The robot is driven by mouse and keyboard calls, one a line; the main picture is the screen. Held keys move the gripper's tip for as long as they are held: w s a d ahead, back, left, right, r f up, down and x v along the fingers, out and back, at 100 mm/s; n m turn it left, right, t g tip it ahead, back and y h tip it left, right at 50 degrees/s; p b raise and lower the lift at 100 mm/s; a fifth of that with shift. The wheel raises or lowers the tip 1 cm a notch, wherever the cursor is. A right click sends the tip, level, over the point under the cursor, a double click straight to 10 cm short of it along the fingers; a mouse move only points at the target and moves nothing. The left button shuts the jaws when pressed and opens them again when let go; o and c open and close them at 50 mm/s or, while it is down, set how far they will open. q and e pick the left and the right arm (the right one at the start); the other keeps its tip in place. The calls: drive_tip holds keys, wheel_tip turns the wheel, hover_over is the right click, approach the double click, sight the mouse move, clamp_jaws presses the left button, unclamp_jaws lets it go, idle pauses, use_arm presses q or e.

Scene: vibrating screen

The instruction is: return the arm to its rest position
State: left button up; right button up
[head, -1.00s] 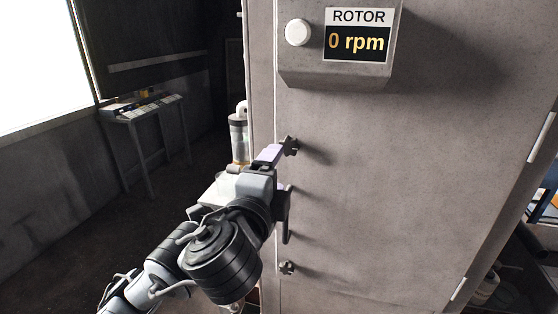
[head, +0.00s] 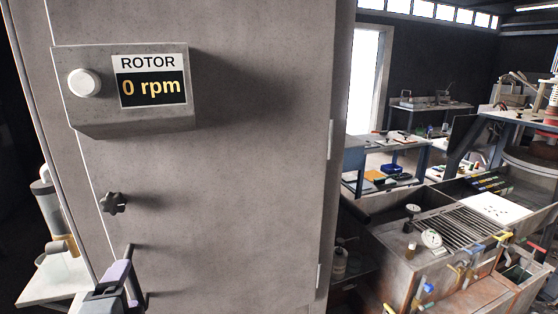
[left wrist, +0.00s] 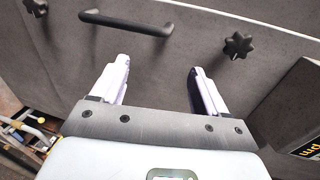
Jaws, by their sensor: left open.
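My left gripper (head: 122,274) is at the lower left of the head view, below a dark star knob (head: 114,203) on the grey cabinet door (head: 230,180). In the left wrist view my left gripper (left wrist: 158,75) has its two pale fingers wide apart with nothing between them. Beyond the fingers are a black bar handle (left wrist: 125,23) and the star knob (left wrist: 238,45), both apart from the fingers. In the head view the gripper partly hides the handle. My right gripper is not in view.
A rotor box (head: 125,90) reading 0 rpm sticks out from the door above the knob. A second knob (left wrist: 35,7) shows at the wrist view's top left. A bench with a grate (head: 455,230) and blue-framed tables (head: 385,165) stand to the right of the cabinet.

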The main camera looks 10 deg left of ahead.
use_arm(q)
drive_tip(key=s+d+f+g+h, duration=0.2)
drive_tip(key=s+f+g, duration=0.1)
drive_tip(key=f, duration=0.8)
drive_tip(key=s+d+f+g+h, duration=0.1)
drive_tip(key=s+d+f+g, duration=0.15)
drive_tip(key=f, duration=0.85)
drive_tip(key=s+d+f+n+g+h+p, duration=0.1)
drive_tip(key=s+d+f+n+g+h, duration=0.2)
drive_tip(key=s+f, duration=0.5)
drive_tip(key=s+d+f+n+g+h, duration=0.1)
drive_tip(key=s+f+n+g, duration=0.3)
drive_tip(key=s+f, duration=0.45)
wheel_tip(320, 180, up, 39)
drive_tip(key=w+n+t+p, duration=0.1)
drive_tip(key=n+p, duration=0.3)
drive_tip(key=p, duration=3.4)
drive_tip(key=shift+a+r+t, duration=0.15)
drive_tip(key=shift+a+t, duration=0.2)
drive_tip(key=shift+t, duration=0.2)
drive_tip(key=shift+w, duration=0.1)
